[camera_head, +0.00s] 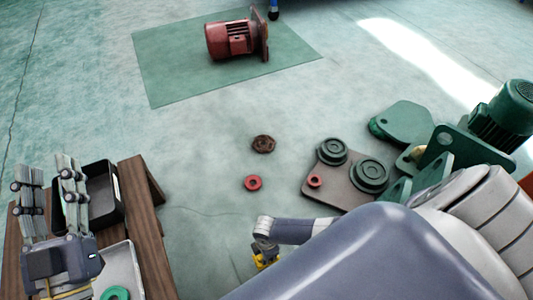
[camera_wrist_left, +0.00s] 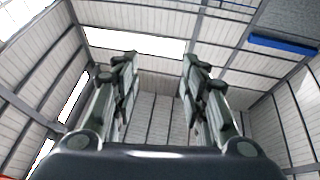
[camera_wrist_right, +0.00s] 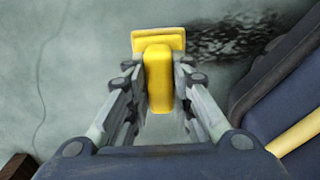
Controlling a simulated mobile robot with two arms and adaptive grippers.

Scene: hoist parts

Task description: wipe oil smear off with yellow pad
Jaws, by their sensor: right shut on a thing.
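The yellow pad (camera_wrist_right: 158,40) is in my right gripper (camera_wrist_right: 158,72), whose fingers are shut on its upright yellow grip. The pad's flat part lies just left of the dark oil smear (camera_wrist_right: 240,38) on the grey-green floor in the right wrist view. I cannot tell whether the pad touches the floor. In the head view a bit of the yellow pad (camera_head: 265,258) shows below my arm, and my arm hides the smear. My left gripper (camera_head: 48,178) is raised over the wooden bench at left, fingers apart and empty; it also shows open in the left wrist view (camera_wrist_left: 155,75).
The wooden bench (camera_head: 140,235) holds a black bin (camera_head: 118,190) and a grey tray (camera_head: 125,262) with a green ring. A red motor (camera_head: 230,40) lies on a green mat (camera_head: 165,75). Red and brown rings, a plate with green discs and green hoist parts (camera_head: 402,122) lie around.

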